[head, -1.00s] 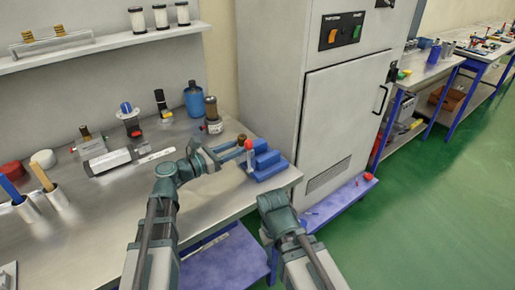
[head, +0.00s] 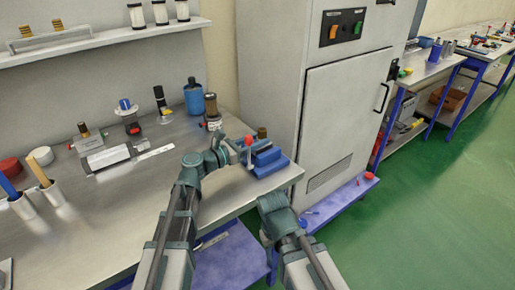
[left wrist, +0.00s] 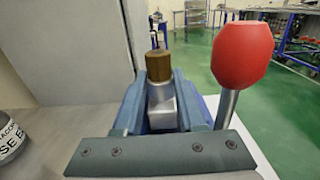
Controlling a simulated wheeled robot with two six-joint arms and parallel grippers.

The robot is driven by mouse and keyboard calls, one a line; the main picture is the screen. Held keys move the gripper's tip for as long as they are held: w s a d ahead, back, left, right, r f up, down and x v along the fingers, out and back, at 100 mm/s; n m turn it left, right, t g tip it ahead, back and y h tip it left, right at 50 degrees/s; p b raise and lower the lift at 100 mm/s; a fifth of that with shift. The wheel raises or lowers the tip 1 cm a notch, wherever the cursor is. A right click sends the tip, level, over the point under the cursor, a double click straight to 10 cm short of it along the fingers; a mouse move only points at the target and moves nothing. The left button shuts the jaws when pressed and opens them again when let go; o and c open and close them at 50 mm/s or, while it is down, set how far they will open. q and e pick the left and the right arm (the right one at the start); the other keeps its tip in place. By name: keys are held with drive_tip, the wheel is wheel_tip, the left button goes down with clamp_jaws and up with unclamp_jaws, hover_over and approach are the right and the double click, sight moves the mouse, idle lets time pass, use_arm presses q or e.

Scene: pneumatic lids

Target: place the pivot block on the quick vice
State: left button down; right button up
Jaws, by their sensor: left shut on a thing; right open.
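The pivot block is a grey metal block with a brown cylindrical top; its top (head: 262,132) shows in the head view and its body (left wrist: 162,103) in the left wrist view. My left gripper (left wrist: 160,92) is shut on it, one finger on each side. The quick vice (head: 268,160) is blue, at the bench's right end, with a red-knobbed lever (left wrist: 242,55) close to the right of my left gripper. The block is over or at the vice; whether it touches is hidden. My right gripper (head: 272,204) is low, off the bench's front edge, its fingers hard to see.
The grey cabinet (head: 340,115) stands close behind and right of the vice. The front middle of the bench (head: 110,205) is clear.

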use_arm(q)
drive_tip(key=shift+f+b, duration=0.3)
drive_tip(key=shift+f, duration=0.45)
use_arm(e)
drive_tip(key=shift+f, duration=0.75)
use_arm(q)
drive_tip(key=shift+f, duration=0.15)
drive_tip(key=c, duration=0.8)
unclamp_jaws()
use_arm(e)
drive_tip(key=shift+f, duration=0.1)
use_arm(q)
drive_tip(key=shift+r, duration=0.3)
drive_tip(key=v, duration=1.2)
drive_tip(key=shift+f, duration=0.15)
